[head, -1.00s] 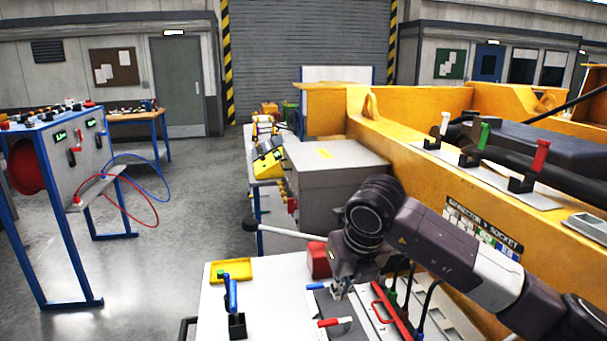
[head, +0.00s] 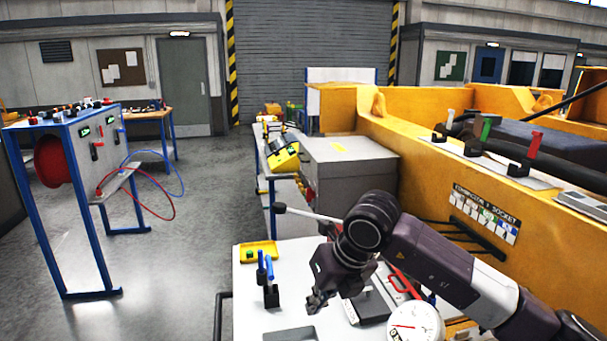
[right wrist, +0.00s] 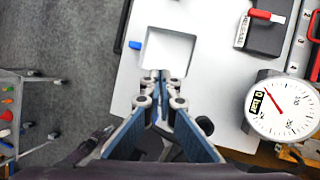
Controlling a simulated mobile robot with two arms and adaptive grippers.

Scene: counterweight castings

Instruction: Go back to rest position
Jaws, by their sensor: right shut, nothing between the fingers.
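My right gripper (head: 314,304) hangs over the white work table (head: 245,318) in the head view, its arm coming in from the right. In the right wrist view the gripper (right wrist: 160,76) has its fingers together above the white table top, with nothing between them. A black stand with blue handles (head: 270,290) is on the table left of the gripper. A white dial gauge (head: 415,322) is to its right and also shows in the right wrist view (right wrist: 284,106). My left gripper is not in view.
A yellow tray (head: 258,250) sits at the table's far left corner. A grey cabinet (head: 350,172) stands behind, and a large yellow casting (head: 440,165) fills the right. A blue-framed panel stand (head: 80,150) is at left, with clear floor (head: 190,245) between.

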